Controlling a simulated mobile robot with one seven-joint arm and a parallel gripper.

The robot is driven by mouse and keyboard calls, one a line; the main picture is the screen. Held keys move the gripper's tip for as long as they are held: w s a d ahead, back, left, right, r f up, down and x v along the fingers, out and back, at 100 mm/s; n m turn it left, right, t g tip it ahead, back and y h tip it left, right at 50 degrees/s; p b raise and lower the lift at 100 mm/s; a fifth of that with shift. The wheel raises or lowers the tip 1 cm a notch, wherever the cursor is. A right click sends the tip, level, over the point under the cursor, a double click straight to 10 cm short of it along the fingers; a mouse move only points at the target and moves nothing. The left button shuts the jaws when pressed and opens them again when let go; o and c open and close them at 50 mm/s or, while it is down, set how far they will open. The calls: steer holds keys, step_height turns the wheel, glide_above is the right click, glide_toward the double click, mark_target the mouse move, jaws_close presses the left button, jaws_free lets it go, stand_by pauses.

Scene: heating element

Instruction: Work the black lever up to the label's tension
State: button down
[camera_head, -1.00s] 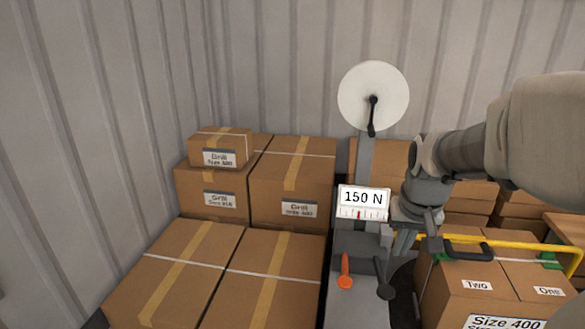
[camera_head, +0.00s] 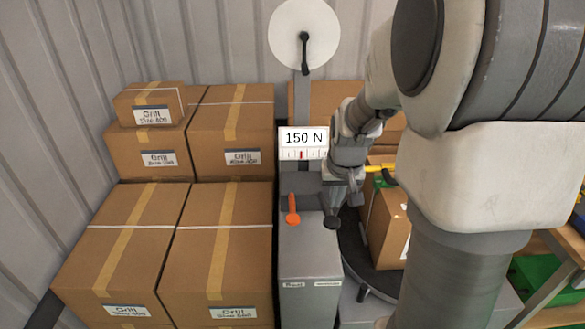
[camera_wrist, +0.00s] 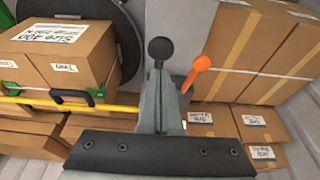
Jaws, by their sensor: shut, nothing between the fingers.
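The black lever (camera_head: 331,222) has a round knob and stands on the grey tensioner, right of the orange lever (camera_head: 292,208). A white label reading 150 N (camera_head: 303,138) sits above, with a scale and red mark below the number. My gripper (camera_head: 335,200) is shut and empty, just above and behind the black knob in the head view. In the wrist view the shut fingers (camera_wrist: 160,85) point toward the black lever (camera_wrist: 160,50), whose knob shows just past the tips. The orange lever (camera_wrist: 202,64) is to its right. Contact with the black lever cannot be told.
Taped cartons (camera_head: 160,235) stand at left. A strap reel (camera_head: 311,35) is on the post above the label. A strapped carton (camera_head: 385,225) stands right of the tensioner, with a yellow bar (camera_wrist: 120,107) and black handle. My arm hides much of the right side.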

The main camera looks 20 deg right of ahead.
mark_target(332, 220)
steer(key=x, duration=0.2)
steer(key=s+x, duration=0.1)
steer(key=x, duration=0.2)
steer(key=shift+a+f, duration=0.1)
steer(key=shift+f, duration=0.05)
steer(key=shift+f+b, duration=0.15)
steer(key=shift+b, duration=0.2)
